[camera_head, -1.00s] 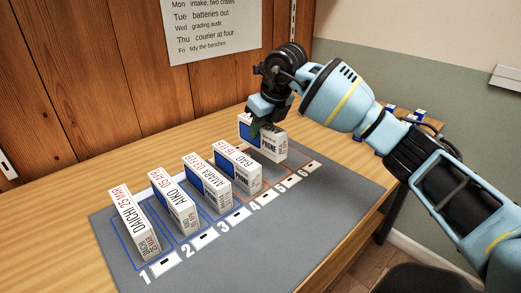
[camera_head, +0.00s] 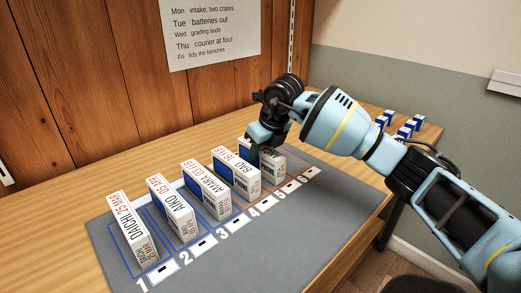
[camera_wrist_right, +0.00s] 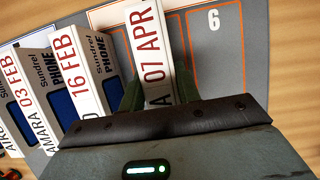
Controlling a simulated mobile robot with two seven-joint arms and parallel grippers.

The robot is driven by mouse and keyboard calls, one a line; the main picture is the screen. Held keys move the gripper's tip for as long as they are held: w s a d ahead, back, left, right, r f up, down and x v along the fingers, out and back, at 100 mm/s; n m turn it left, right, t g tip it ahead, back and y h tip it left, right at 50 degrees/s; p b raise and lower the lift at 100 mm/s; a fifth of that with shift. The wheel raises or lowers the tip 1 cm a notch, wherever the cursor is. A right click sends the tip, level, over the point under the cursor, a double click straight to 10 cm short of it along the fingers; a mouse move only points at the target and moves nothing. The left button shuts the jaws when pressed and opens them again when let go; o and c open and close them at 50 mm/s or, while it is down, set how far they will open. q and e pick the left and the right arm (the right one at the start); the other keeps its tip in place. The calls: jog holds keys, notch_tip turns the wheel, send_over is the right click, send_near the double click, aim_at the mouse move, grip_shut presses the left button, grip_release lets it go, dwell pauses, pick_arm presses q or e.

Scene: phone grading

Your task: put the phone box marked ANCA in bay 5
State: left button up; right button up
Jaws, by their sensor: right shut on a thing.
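My right gripper (camera_head: 262,150) is shut on a white phone box (camera_head: 273,165) that stands upright at bay 5 of the grey mat (camera_head: 318,222). In the right wrist view, the box (camera_wrist_right: 148,45) sits between the green fingers (camera_wrist_right: 158,94); its label reads "07 APR" after a name whose last letter is A, and the rest of the name is hidden. Its lower end is at or just above the mat; I cannot tell if it touches. Bay 6 (camera_wrist_right: 215,55), outlined in orange, is empty beside it. My left gripper is not in view.
Upright boxes marked DAICHI (camera_head: 133,228), AIKO (camera_head: 172,210) and AMARA (camera_head: 207,190) fill bays 1 to 3. The 16 FEB box (camera_head: 237,175) in bay 4 stands close to the held box. Several small blue-and-white boxes (camera_head: 405,131) lie at the table's far right.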

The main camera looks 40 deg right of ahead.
jog(key=o, duration=1.1)
jog(key=shift+o, duration=0.2)
jog(key=p+v, duration=0.1)
jog(key=v, duration=1.1)
jog(key=shift+p, duration=0.35)
jog(key=shift+r, duration=0.15)
